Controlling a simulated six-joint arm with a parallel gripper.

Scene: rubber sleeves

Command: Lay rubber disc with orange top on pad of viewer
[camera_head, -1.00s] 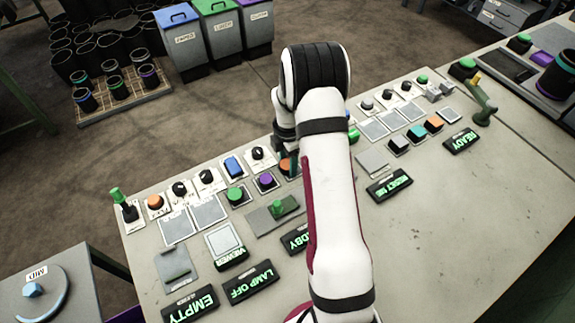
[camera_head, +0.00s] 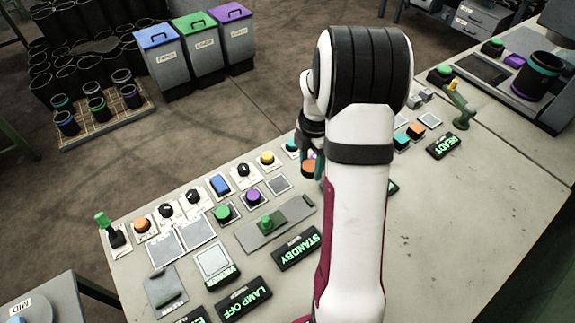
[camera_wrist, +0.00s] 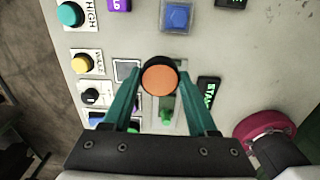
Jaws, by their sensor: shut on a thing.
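The black rubber disc with an orange top (camera_wrist: 160,79) is between the teal fingers of my gripper (camera_wrist: 161,90), which is shut on it. In the head view the orange top (camera_head: 308,167) shows beside my arm, and my gripper (camera_head: 312,165) is partly hidden. The disc appears held above the panel, to the right of the yellow button. The viewer (camera_head: 222,276) is at the lower left of the head view, with a pale square pad (camera_head: 213,261) above its green label. The pad looks bare.
A grey plate with a green lever (camera_head: 266,222) and the STANDBY display (camera_head: 297,248) lie between my gripper and the viewer. Buttons, including a purple one (camera_head: 253,195), and knobs line the panel's far edge. The table's right side (camera_head: 450,210) is largely clear.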

